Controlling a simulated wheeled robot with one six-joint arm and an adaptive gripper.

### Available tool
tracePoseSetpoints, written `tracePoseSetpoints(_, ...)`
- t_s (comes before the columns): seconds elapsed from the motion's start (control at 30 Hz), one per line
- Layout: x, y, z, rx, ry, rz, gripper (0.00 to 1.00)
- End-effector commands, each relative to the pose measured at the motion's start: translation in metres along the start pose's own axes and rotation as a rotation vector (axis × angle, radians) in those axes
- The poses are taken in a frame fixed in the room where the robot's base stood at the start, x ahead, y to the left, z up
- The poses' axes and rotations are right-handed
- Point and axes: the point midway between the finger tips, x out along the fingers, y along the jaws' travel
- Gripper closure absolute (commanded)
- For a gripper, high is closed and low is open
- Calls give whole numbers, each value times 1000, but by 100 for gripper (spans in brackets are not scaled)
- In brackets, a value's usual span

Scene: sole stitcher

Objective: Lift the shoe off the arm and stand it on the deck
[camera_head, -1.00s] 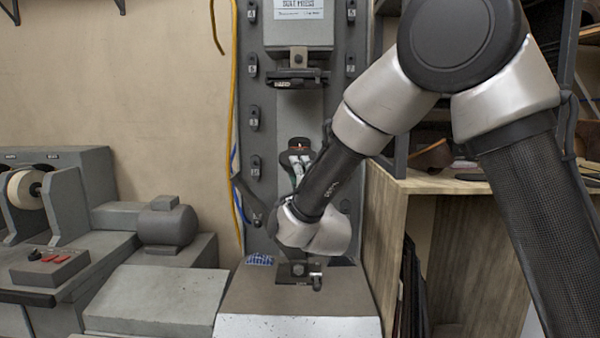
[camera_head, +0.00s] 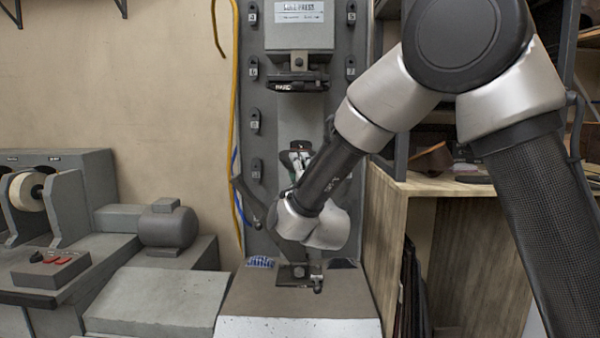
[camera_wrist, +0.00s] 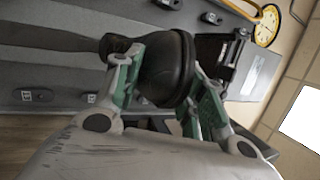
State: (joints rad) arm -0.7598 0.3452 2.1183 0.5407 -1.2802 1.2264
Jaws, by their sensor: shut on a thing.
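In the wrist view the black shoe (camera_wrist: 167,68) sits between the green and silver fingers of my gripper (camera_wrist: 166,82), which is shut on it. The shoe's rounded end faces the camera. In the head view my gripper (camera_head: 299,160) is in front of the grey machine column, below the press head, and only a dark bit of the shoe shows there. The flat brown top of the machine base (camera_head: 250,302), which looks like the deck, is below my wrist and bare in front. I cannot tell whether the shoe still touches the machine's arm.
The dark press head (camera_head: 298,82) is above my gripper. A small dark fitting (camera_head: 298,274) stands on the base top, with a blue patterned item (camera_head: 261,263) behind left. A yellow hose (camera_head: 232,120) runs down the column's left side. A wooden cabinet (camera_head: 385,215) is close on the right.

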Motion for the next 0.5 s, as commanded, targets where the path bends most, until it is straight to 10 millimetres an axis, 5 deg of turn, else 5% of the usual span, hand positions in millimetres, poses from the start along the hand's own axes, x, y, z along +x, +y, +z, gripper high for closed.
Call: tracePoseSetpoints(0.5, 8, -8, -2, -1, 6, -14, 100)
